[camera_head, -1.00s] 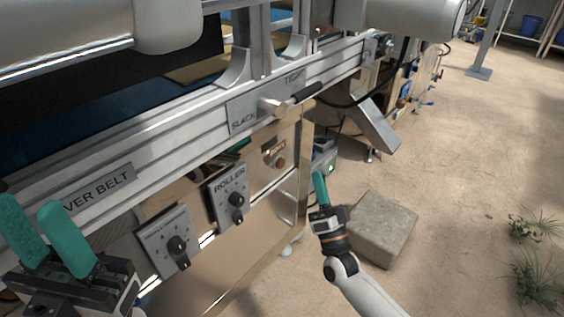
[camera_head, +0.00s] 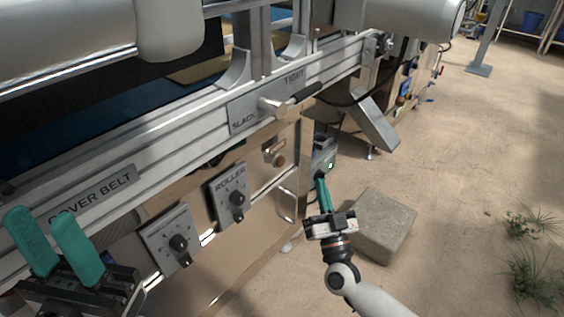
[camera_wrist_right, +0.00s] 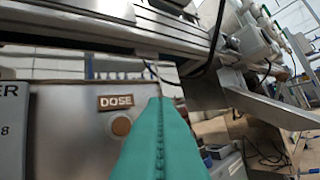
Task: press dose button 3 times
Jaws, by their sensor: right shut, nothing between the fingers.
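The dose button (camera_head: 279,161) is a small round brown knob on the machine's metal front panel, under a brown DOSE label (camera_head: 275,147). In the right wrist view the button (camera_wrist_right: 121,126) lies just left of the fingers, below its label (camera_wrist_right: 115,102). My right gripper (camera_head: 321,177) is shut and empty, its green fingers together. It is to the right of the button and apart from it in the head view; the wrist view shows its fingertips (camera_wrist_right: 160,100) too. My left gripper (camera_head: 40,213) is open and empty at the lower left.
The ROLLER knob plate (camera_head: 229,194) and another knob plate (camera_head: 168,240) are left of the button. A SLACK/TIGHT lever (camera_head: 290,102) juts out above. A grey box (camera_head: 325,157) and a concrete block (camera_head: 380,225) are on the right.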

